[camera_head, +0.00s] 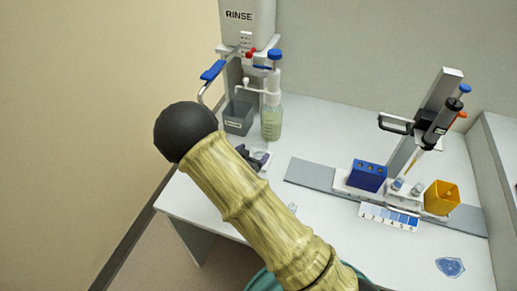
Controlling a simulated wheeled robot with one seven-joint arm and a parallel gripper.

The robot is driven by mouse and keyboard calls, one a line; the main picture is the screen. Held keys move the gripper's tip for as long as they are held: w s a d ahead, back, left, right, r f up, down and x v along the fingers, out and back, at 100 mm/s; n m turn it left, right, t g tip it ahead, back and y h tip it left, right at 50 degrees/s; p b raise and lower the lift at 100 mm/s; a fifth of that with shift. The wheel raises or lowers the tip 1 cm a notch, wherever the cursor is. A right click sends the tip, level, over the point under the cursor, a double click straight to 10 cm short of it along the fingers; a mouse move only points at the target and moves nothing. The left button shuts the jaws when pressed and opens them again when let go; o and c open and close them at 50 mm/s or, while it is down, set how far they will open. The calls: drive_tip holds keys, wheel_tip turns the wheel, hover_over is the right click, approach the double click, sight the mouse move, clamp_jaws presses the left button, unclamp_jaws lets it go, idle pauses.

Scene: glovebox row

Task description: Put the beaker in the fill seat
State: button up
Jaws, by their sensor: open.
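My gripper (252,157) seems to be the dark, jaw-like shape showing just past my sleeved arm, low over the table in front of the bottle; most of it is hidden, and it is open. I cannot make out the beaker for certain. A small faint, clear shape (292,208) lies at the right edge of my arm, too small to identify. The fill seat cannot be told apart; a pale piece (263,165) beside the dark shape is partly covered. A bottle (271,124) with greenish liquid and a blue-capped dispenser stands behind.
A RINSE tank (245,25) with a blue lever stands at the back, a grey bin (238,118) below it. On the right are a blue block (367,176), a yellow-orange container (441,198) and a pipette (438,124) on a stand. Table (325,127) is clear behind the grey strip.

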drive_tip(key=v, duration=0.5)
idle(0.6)
drive_tip(key=s+d+r+n+g+y, duration=0.1)
drive_tip(key=d+r+n+g+y, duration=0.1)
drive_tip(key=d+r+g+y, duration=0.3)
drive_tip(key=s+d+r+n+g, duration=0.2)
drive_tip(key=s+d+r, duration=0.1)
drive_tip(key=s+d, duration=0.3)
drive_tip(key=s+d+r+n+g+y, duration=0.1)
drive_tip(key=s+d+r+n+g, duration=0.1)
drive_tip(key=s+d, duration=0.4)
drive_tip(key=s+r, duration=0.1)
drive_tip(key=s, duration=0.3)
drive_tip(key=shift+s+r+y, duration=0.2)
drive_tip(key=shift+r+y, duration=0.1)
drive_tip(key=shift+r, duration=0.1)
